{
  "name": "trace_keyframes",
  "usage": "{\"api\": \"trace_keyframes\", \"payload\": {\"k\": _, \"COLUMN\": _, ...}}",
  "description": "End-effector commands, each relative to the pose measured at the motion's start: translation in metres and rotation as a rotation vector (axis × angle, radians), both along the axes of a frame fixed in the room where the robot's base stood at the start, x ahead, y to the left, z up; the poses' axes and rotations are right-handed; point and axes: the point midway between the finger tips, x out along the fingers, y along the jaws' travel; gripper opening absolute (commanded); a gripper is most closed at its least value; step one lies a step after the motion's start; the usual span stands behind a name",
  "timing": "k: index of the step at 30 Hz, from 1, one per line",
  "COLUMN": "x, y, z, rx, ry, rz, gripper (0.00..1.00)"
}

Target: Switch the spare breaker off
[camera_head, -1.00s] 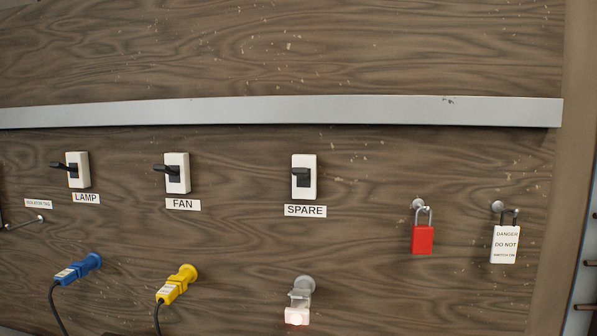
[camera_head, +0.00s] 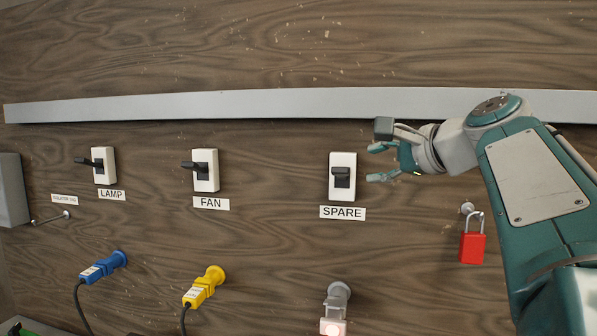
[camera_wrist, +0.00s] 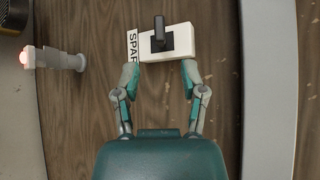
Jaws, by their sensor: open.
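The spare breaker (camera_head: 342,192) is a white plate with a black lever (camera_head: 342,176) on the wood panel, above the label SPARE (camera_head: 342,213). My gripper (camera_head: 375,163) is open and empty, just right of the breaker in the head view and apart from it. In the wrist view the breaker (camera_wrist: 181,41) lies ahead of my open fingers (camera_wrist: 160,75), with its black lever (camera_wrist: 159,30) sticking out toward the camera. The SPARE label (camera_wrist: 132,44) shows partly there, its end hidden by a finger.
The lamp breaker (camera_head: 104,174) and fan breaker (camera_head: 213,178) are to the left. A grey rail (camera_head: 250,104) runs above. A red padlock (camera_head: 472,248) hangs at right. Blue (camera_head: 104,266) and yellow (camera_head: 204,287) plugs and a lit fitting (camera_head: 333,327) are below.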

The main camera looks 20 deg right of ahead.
Motion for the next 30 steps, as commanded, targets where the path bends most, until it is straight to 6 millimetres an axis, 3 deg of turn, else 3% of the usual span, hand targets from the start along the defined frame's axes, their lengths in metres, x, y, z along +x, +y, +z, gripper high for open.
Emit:
{"api": "trace_keyframes", "payload": {"k": 13, "x": 0.073, "y": 0.019, "z": -0.025, "rx": -0.001, "ry": 0.003, "rz": 0.005, "gripper": 0.54}}
{"api": "trace_keyframes", "payload": {"k": 18, "x": 0.084, "y": 0.022, "z": -0.028, "rx": -0.003, "ry": 0.001, "rz": 0.001, "gripper": 0.54}}
{"api": "trace_keyframes", "payload": {"k": 26, "x": 0.085, "y": 0.022, "z": -0.028, "rx": -0.003, "ry": 0.001, "rz": 0.001, "gripper": 0.54}}
{"api": "trace_keyframes", "payload": {"k": 30, "x": 0.085, "y": 0.022, "z": -0.028, "rx": -0.003, "ry": 0.001, "rz": 0.001, "gripper": 0.0}}
